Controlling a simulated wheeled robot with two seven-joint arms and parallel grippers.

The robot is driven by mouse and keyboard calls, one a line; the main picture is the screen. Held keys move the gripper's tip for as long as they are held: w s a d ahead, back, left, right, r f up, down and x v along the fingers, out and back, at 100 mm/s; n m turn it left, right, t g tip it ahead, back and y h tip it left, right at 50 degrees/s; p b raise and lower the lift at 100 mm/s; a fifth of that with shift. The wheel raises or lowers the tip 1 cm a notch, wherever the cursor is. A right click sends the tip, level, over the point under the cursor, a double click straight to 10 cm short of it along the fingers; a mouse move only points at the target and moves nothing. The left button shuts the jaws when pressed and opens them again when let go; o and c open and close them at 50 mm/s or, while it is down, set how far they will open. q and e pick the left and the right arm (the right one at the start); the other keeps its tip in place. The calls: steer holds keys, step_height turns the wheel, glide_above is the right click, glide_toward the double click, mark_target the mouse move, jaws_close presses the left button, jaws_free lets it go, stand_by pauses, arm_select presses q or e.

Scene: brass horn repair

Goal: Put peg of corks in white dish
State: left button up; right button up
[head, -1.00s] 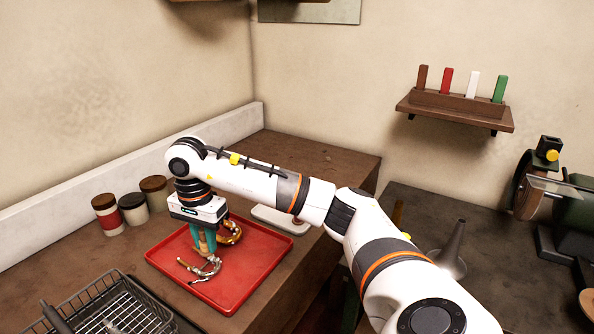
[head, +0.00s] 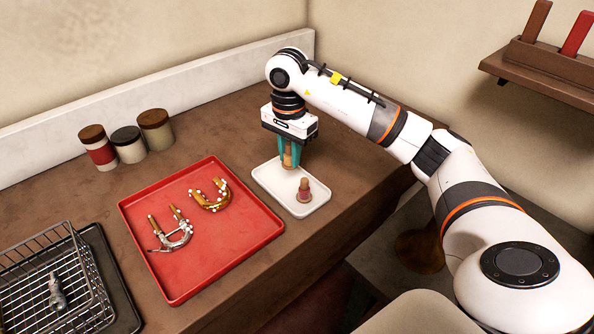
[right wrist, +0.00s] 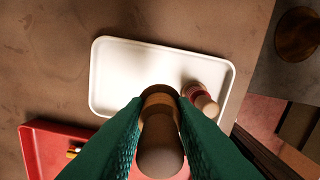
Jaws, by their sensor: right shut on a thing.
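My right gripper (head: 289,158) is shut on a brown peg of corks (head: 288,162), held upright over the back part of the white dish (head: 274,184). I cannot tell whether the peg's foot touches the dish. In the right wrist view the held peg (right wrist: 160,148) sits between the green fingers (right wrist: 160,118), with the white dish (right wrist: 125,65) beyond it. My left gripper is not in view.
A red tray (head: 250,231) with a silver and a brass horn part lies left of the dish. Several lidded jars (head: 127,144) stand by the back ledge. A wire basket (head: 60,290) is at the lower left. The bench edge runs right of the dish.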

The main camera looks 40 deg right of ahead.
mark_target(290, 166)
step_height(290, 166, down, 2)
steer(key=shift+a+f, duration=0.15)
steer(key=shift+f+p, duration=0.4)
steer(key=shift+f, duration=0.35)
step_height(290, 166, down, 3)
steer(key=shift+r+p, duration=0.1)
steer(key=shift+p, duration=0.3)
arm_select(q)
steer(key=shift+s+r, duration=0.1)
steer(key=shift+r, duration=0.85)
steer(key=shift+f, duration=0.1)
arm_select(e)
steer(key=o, duration=0.5)
steer(key=shift+f+b, duration=0.2)
steer(key=shift+b, duration=0.1)
steer(key=o, duration=0.5)
steer(key=shift+c, duration=0.2)
steer(key=shift+r, duration=0.1)
